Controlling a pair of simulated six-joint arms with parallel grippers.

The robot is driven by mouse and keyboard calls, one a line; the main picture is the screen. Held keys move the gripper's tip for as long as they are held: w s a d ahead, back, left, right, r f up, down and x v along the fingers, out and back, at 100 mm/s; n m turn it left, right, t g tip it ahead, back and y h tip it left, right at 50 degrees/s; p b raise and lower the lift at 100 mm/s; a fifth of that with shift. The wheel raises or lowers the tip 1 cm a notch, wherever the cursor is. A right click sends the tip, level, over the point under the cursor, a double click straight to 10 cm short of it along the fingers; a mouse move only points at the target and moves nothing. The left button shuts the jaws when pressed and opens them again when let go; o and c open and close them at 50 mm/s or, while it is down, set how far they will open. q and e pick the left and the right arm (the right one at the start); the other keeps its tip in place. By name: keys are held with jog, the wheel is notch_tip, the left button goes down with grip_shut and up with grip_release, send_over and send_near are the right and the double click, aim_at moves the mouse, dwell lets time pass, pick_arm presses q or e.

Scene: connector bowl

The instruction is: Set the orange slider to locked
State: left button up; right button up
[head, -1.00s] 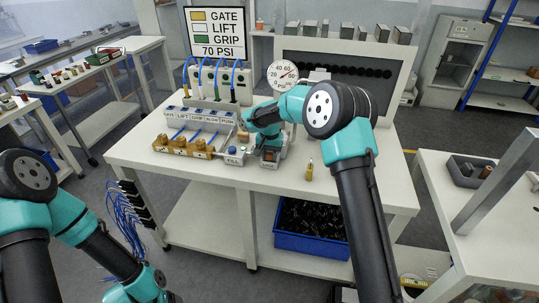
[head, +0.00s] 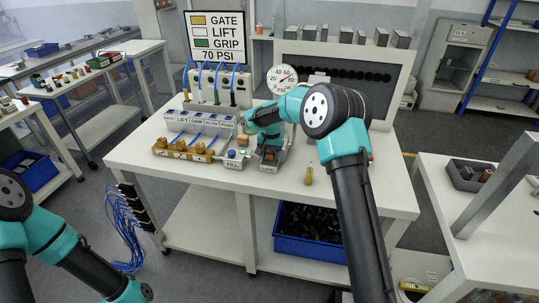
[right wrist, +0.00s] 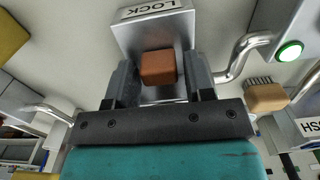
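The orange slider (right wrist: 158,67) is a small block on a metal housing, seen in the right wrist view just below a LOCK label (right wrist: 156,9) that reads upside down.
A green light (right wrist: 289,51) and a tan block (right wrist: 265,98) are right of the slider in the wrist view.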

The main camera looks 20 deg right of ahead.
aim_at(270, 153)
jog(key=shift+o, duration=0.9)
jog(key=shift+r, duration=0.1)
notch_tip(270, 153, up, 17)
dwell(0.4)
